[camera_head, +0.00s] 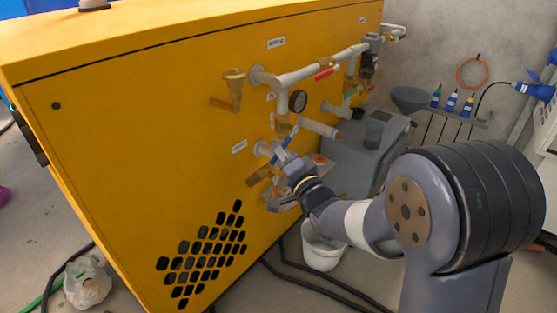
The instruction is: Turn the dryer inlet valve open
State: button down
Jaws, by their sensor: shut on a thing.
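My gripper (274,178) reaches in from the right to the lower pipework on the yellow cabinet (130,120). It is shut on a valve handle, mostly hidden by the fingers. A brass valve body (259,176) shows just left of the fingers, below a short grey pipe stub. A blue lever (287,138) shows just above the gripper. Higher up are a red lever (325,73) and a green lever (349,96) on grey pipes. The small labels are too small to read, so I cannot tell which valve is the dryer inlet.
A pressure gauge (298,101) and grey pipes (318,72) stick out above my gripper. A grey tank (370,150) stands behind it, and a white bucket (322,246) is on the floor below. Dark hoses (315,284) cross the floor. A plastic bag (87,282) lies at lower left.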

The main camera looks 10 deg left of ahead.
jog(key=shift+f, duration=0.2)
dwell(0.4)
jog(key=c, duration=1.4)
grip_release()
jog(key=shift+d, duration=0.1)
jog(key=p+v, duration=0.1)
jog(key=v, duration=0.9)
jog(key=shift+s+d+f, duration=0.15)
jog(key=shift+s+d, duration=0.05)
jog(key=shift+d, duration=0.05)
